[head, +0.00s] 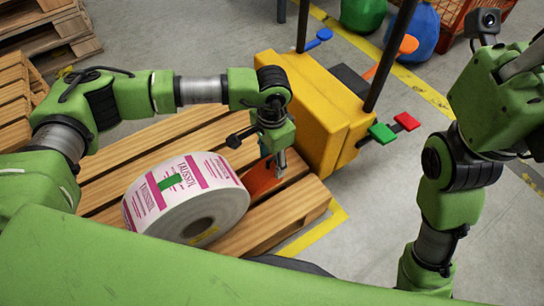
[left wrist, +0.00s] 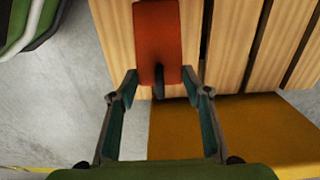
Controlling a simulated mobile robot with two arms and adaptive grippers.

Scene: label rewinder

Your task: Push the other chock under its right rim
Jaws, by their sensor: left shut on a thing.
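A large roll of white labels with pink print (head: 185,190) stands on its rim on the wooden pallet, its core facing the front. An orange-red chock (head: 262,179) is on the pallet at the right of the roll; whether it touches the rim is hard to tell. My left gripper (head: 278,165) points down at the chock's right end. No second chock shows. My right arm is raised at the right, its fingers not clearly visible.
A yellow machine body (head: 315,110) with dark posts stands close behind and right of the pallet (head: 270,225). Red (head: 407,121) and green (head: 382,133) pads stick out at its right. Grey floor (head: 370,215) is clear between the pallet and my right arm.

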